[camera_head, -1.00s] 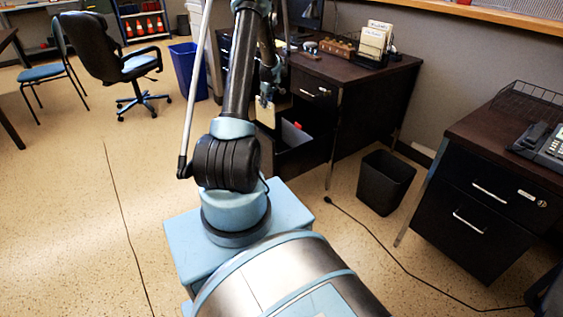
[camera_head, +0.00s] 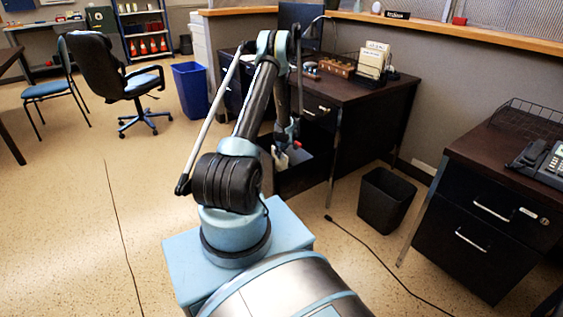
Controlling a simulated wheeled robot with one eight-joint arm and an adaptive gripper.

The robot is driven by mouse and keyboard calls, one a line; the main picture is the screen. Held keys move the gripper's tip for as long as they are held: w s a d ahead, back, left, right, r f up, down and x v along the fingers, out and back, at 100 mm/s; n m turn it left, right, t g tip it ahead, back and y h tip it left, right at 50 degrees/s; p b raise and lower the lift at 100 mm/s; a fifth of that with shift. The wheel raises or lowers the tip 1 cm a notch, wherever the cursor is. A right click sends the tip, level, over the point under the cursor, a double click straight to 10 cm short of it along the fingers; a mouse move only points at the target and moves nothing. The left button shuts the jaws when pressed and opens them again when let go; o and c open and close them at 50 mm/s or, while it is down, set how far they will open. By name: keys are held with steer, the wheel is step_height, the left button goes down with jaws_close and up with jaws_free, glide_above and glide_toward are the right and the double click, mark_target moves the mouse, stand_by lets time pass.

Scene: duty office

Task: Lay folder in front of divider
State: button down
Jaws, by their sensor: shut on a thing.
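My gripper (camera_head: 286,143) is at the end of my arm, low in front of the dark desk and over its open lower drawer (camera_head: 312,172). It is shut on a cream folder (camera_head: 281,160), which hangs down below the jaws and shows only as a small pale piece. A small red piece (camera_head: 298,144) shows just right of the gripper, at the drawer; I cannot tell whether it is the divider's tab. The drawer's inside is mostly hidden by my gripper and the folder, so the folder's place relative to any divider cannot be told.
The dark desk (camera_head: 372,103) carries an upright file holder (camera_head: 373,62) and a brown wooden organiser (camera_head: 338,67). A black waste bin (camera_head: 386,199) stands right of the drawer. A blue bin (camera_head: 190,88) stands behind left. A cable (camera_head: 375,250) lies on the floor.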

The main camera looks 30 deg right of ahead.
mark_target(280, 159)
steer(key=shift+f, duration=2.15)
steer(key=c, duration=1.7)
jaws_free()
steer(key=shift+f, duration=0.1)
steer(key=shift+o, duration=0.2)
